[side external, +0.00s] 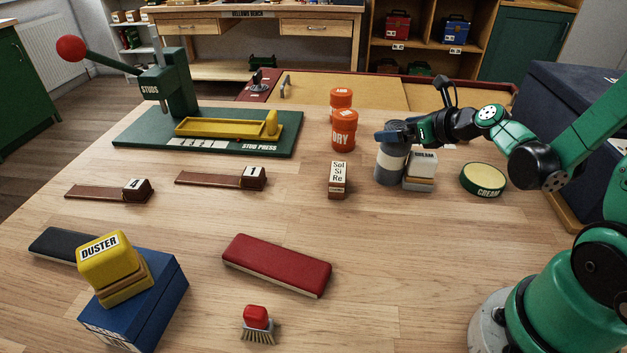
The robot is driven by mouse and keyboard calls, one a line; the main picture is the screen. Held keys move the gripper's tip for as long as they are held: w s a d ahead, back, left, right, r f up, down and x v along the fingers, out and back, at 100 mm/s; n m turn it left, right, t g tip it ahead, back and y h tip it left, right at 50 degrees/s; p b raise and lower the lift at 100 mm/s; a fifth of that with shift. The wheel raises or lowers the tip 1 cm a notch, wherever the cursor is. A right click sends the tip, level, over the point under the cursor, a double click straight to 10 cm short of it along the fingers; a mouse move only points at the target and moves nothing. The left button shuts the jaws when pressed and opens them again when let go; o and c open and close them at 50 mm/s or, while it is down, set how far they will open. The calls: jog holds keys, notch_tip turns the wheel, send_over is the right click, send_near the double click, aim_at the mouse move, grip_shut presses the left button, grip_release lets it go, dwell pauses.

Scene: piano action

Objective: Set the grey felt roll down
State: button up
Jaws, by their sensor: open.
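The grey felt roll (391,165) stands upright on the wooden table, right of centre, with a pale band around its middle. My gripper (385,137) is at the top of the roll, reaching in from the right. Its jaws are open. The fingers hide part of the roll's top, and I cannot tell whether they touch it.
A round green-and-cream tin (483,180) is to the right. Orange drums (343,136) and a small labelled block stack (338,180) stand to the left. A green stud press (170,90) is at the back left. A red pad (277,265) lies in front; the table between is clear.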

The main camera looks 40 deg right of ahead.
jog(key=shift+w+f, duration=0.25)
jog(key=shift+w, duration=0.2)
grip_shut()
dwell(0.3)
notch_tip(320, 180, up, 19)
jog(key=w+a+f+n+y, duration=0.1)
jog(key=w+a+n+y, duration=0.2)
jog(key=a, duration=0.9)
jog(key=shift+a+g+y, duration=0.25)
jog(key=shift+g+y, duration=0.05)
